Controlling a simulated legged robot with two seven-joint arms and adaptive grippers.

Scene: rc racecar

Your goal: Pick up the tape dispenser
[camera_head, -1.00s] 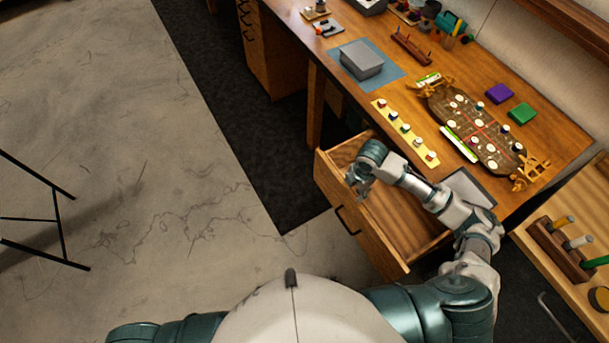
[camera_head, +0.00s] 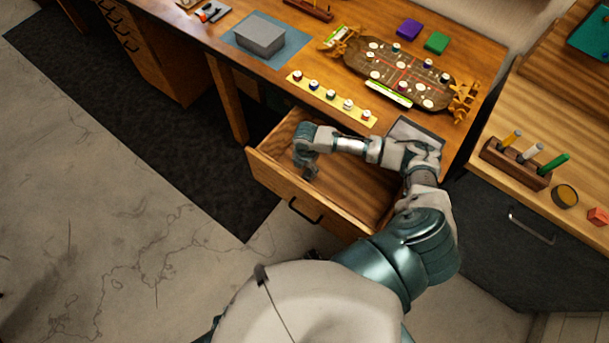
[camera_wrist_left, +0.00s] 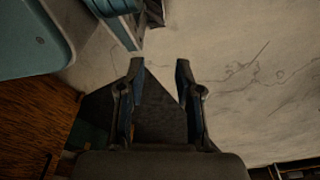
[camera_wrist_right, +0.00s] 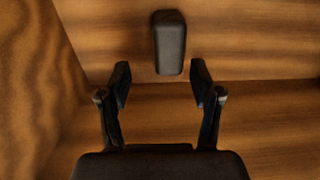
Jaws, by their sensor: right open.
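In the right wrist view a small dark rounded block (camera_wrist_right: 169,42) lies against the wooden inside of the open drawer. It may be the tape dispenser, but I cannot tell from its shape. My right gripper (camera_wrist_right: 160,82) is open and empty, its fingertips just short of the block and roughly either side of its line. In the head view my right gripper (camera_head: 308,170) reaches into the front left part of the drawer (camera_head: 360,205), and the block is not visible there. My left gripper (camera_wrist_left: 160,72) is open and empty above the floor, outside the head view.
The drawer walls stand close around my right gripper. A side cabinet with a marker holder (camera_head: 515,165) stands at the right.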

